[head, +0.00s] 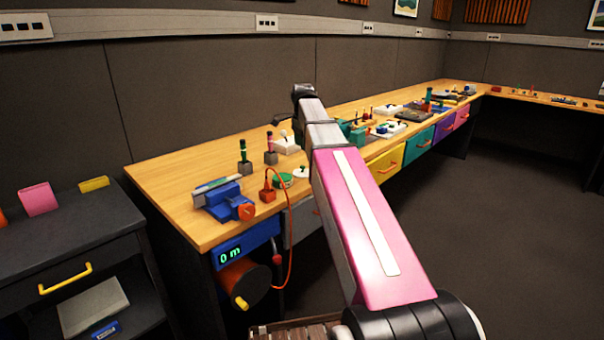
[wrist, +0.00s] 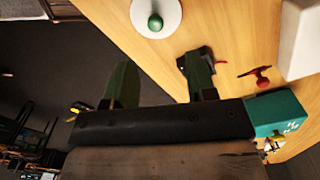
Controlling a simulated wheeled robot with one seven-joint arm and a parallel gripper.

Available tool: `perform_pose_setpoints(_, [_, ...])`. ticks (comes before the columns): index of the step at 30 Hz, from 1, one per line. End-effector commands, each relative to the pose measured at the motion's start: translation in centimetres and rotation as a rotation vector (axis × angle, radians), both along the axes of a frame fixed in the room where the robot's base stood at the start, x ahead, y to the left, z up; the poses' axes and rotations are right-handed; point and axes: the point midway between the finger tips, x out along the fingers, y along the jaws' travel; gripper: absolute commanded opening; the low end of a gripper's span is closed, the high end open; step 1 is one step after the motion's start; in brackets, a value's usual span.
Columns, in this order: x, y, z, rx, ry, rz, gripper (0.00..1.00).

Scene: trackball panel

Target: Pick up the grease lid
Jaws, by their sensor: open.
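A white round lid with a green knob, which I take for the grease lid (head: 302,173), lies on the wooden workbench near its front edge. It also shows at the top of the wrist view (wrist: 143,8), partly cut off by the frame edge. A green round tin (head: 282,181) stands just left of it in the head view. My gripper (wrist: 158,62) shows two dark green fingers spread apart with nothing between them. The lid is beyond the fingertips, not touched.
Left of the lid on the bench (head: 165,182) are a red block with an orange cable (head: 267,194) and a blue vise-like device (head: 222,205). In the wrist view a white block (wrist: 302,40) and a red handle (wrist: 261,76) are at the right. Dark floor lies left.

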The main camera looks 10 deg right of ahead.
Motion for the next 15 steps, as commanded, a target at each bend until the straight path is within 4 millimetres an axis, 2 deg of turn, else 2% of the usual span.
perform_pose_setpoints(6, [-0.1,0.0,-3.2,0.002,0.001,0.0,0.51])
perform_pose_setpoints(15, [-0.3,0.1,-5.1,0.002,-0.001,0.0,0.51])
